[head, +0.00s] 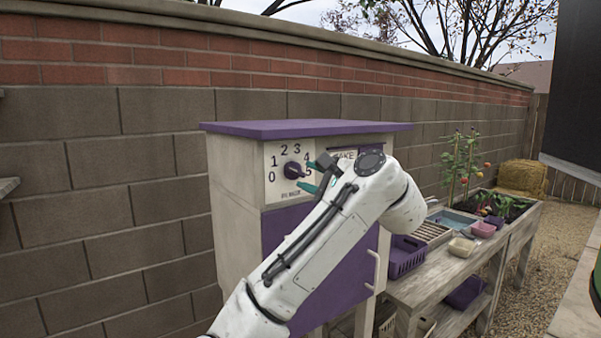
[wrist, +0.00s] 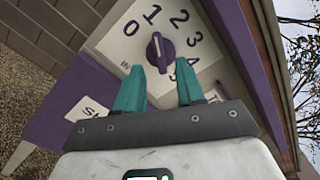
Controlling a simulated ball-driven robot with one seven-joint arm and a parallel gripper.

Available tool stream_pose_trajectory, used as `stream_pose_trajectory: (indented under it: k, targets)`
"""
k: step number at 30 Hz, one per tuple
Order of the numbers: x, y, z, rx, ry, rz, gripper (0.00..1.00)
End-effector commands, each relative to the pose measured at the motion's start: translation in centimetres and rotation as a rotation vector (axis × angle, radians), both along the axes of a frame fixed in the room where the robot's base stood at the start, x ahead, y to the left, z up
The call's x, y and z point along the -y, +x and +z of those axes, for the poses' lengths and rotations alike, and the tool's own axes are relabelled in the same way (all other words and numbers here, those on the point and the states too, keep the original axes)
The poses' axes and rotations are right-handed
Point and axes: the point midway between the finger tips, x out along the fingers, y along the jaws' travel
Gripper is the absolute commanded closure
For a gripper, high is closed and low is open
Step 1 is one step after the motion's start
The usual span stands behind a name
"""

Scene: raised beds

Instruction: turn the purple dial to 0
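The purple dial (wrist: 160,52) is a round knob with a raised grip bar on a pale plate (wrist: 125,50) numbered 0 to 5. In the wrist view its white mark points roughly at 1. In the head view the dial (head: 292,170) is on the upper front of a purple-topped cabinet (head: 235,190). My gripper (wrist: 160,74) is open and empty, its two teal fingers apart. The fingertips face the dial from just in front, with clear gaps at its sides. In the head view my gripper (head: 309,177) is just right of the dial, partly hidden by my arm.
A second plate with lettering (head: 343,155) is right of the dial, partly behind my arm. The purple cabinet top (head: 300,128) overhangs the plates. A wooden bench (head: 430,285) with a purple basket (head: 405,255) stands to the right. A block wall (head: 100,200) runs behind.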

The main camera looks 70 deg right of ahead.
Motion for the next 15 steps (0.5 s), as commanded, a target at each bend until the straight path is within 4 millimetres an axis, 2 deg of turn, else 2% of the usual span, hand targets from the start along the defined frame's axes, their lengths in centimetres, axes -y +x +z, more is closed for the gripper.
stream_pose_trajectory:
  k: [6, 15]
  targets:
    - [1.5, 2.5, 0.1, -0.002, 0.000, 0.001, 0.62]
    - [1.9, 3.2, 0.0, -0.001, -0.002, 0.000, 0.62]
